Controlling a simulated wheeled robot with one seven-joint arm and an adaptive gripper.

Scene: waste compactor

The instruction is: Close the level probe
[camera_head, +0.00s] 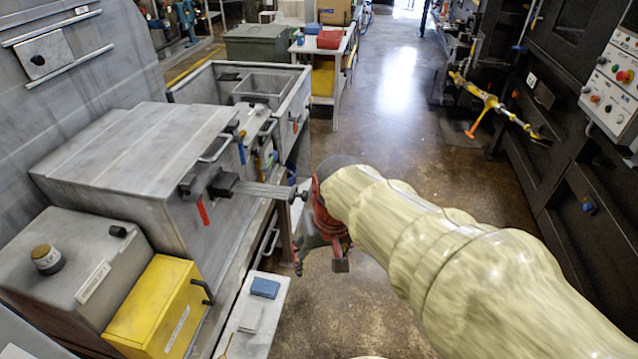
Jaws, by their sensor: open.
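A grey metal bar (262,189) sticks out to the right from a dark bracket on the side of the grey metal box (135,150); it looks like the level probe, though no label confirms this. A red handle (203,210) hangs below the bracket. My gripper (320,262), red and dark grey, is at the bar's free right end. Its fingers point down and stand apart, with nothing seen between them. I cannot tell whether the gripper touches the bar's end. My own pale arm hides part of the gripper's far side.
A yellow box (158,305) stands at the lower left. A white shelf (225,334) with a blue block (265,288) lies below the bar. An open grey bin (200,80) is behind. The floor (400,110) beyond my arm is clear; dark cabinets (580,190) line the right.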

